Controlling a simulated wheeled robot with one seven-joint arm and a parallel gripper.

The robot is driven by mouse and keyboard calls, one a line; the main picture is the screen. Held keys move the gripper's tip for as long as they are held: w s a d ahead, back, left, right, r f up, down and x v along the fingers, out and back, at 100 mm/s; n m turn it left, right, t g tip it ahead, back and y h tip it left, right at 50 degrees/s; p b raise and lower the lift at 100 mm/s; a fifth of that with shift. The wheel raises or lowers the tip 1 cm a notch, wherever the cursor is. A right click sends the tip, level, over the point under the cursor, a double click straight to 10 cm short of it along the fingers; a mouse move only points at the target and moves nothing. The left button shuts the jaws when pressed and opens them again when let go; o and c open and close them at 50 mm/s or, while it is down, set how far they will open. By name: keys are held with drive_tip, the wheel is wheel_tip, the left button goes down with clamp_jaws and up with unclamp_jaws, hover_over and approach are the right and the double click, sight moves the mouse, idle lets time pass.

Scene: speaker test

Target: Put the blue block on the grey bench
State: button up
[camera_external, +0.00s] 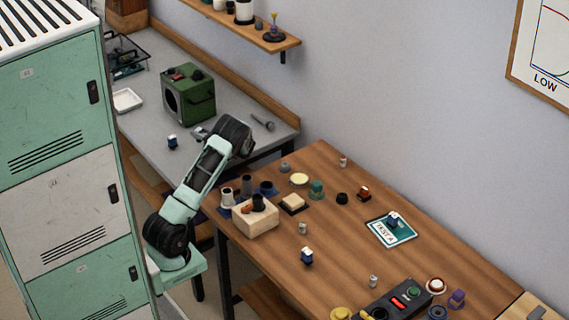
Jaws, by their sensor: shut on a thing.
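The grey bench (150,116) stands at the back left against the wall. A small dark-blue piece with a white top (172,142) sits on it, left of my arm. A similar blue piece with a white top (307,257) stands on the wooden table. Another blue piece (393,218) stands on a teal-and-white card marked TEST A. I cannot tell which of these is the blue block. My arm reaches up from the lower left, its dark elbow over the front edge of the bench. I cannot make out my gripper; it seems hidden behind the arm.
A green box (188,94), a white tray (127,100) and a microphone (263,123) are on the bench. Lockers (60,150) stand close on the left.

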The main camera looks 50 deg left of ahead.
drive_tip(key=shift+f+b, duration=0.35)
drive_tip(key=shift+f, duration=2)
drive_tip(key=shift+f, duration=0.15)
drive_tip(key=o, duration=1)
drive_tip(key=shift+c, duration=0.2)
